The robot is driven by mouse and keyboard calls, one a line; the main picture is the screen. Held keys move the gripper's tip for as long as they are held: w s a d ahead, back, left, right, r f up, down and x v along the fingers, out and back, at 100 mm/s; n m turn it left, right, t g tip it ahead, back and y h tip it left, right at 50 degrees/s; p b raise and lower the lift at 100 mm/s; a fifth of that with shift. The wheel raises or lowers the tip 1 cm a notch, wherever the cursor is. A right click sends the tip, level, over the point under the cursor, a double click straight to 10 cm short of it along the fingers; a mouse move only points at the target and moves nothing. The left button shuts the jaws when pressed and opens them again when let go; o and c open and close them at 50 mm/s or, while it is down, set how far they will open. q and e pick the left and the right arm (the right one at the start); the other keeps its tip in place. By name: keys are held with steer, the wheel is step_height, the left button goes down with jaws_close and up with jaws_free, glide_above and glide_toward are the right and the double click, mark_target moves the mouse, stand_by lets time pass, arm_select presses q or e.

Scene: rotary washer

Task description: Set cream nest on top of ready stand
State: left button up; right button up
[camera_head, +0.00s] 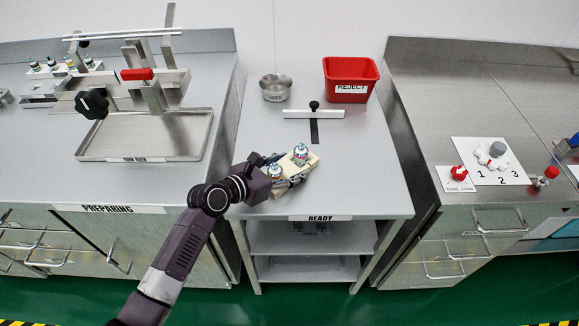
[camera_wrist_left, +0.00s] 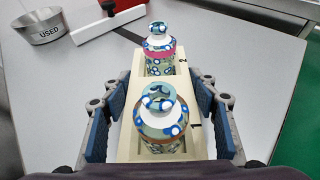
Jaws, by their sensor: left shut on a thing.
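The cream nest (camera_head: 313,161) is a small cream block carrying two patterned bottles (camera_head: 300,154), one in the slot marked 1 and one in the slot marked 2. It also shows in the left wrist view (camera_wrist_left: 197,146). My left gripper (camera_head: 284,177) is shut on the nest, with a finger along each long side. The bottles stand upright in it. The nest is over the front part of the ready stand (camera_head: 366,190), a grey steel table labelled READY. I cannot tell whether the nest touches its top. My right gripper is not in view.
On the stand's back part are a metal bowl (camera_head: 276,89) marked USED, a red REJECT bin (camera_head: 350,82) and a white bar (camera_head: 313,114) with a black knob. The stand's right half is clear. The PREPARING counter (camera_head: 60,180) is left; another counter (camera_head: 430,120) is right.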

arm_select(q)
steer(key=o, duration=1.2)
steer(key=shift+r, duration=0.1)
steer(key=v, duration=1.2)
steer(key=shift+s+p, duration=0.1)
steer(key=shift+p, duration=0.25)
